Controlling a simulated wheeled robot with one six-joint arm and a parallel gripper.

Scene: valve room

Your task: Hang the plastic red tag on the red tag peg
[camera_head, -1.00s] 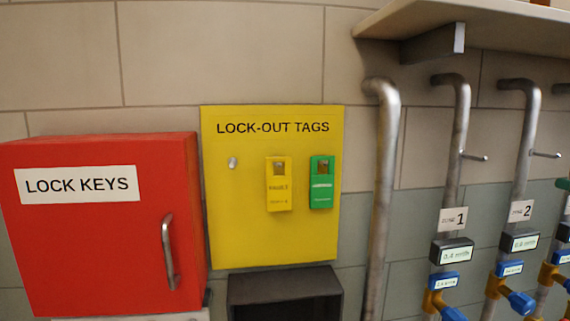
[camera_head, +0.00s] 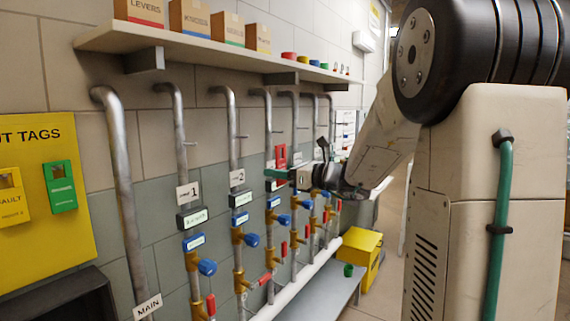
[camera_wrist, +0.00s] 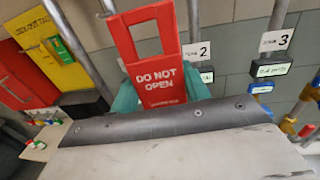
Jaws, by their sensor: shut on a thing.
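My gripper (camera_head: 284,174) is shut on the red tag (camera_head: 281,156), in front of the pipes in the head view. The wrist view shows the tag (camera_wrist: 160,86) upright between the green fingers, with "DO NOT OPEN" on it and a rectangular hole near its top. The yellow lock-out tags board (camera_head: 50,215) is cut off at the left edge of the head view, far from my gripper. Its left part, where a bare peg showed earlier, is out of that view.
A yellow tag (camera_head: 12,198) and a green tag (camera_head: 61,187) hang on the board. Vertical pipes (camera_head: 118,170) with short pegs, valves and zone labels line the wall below a shelf (camera_head: 200,47). A yellow box (camera_head: 358,262) stands on the floor beyond.

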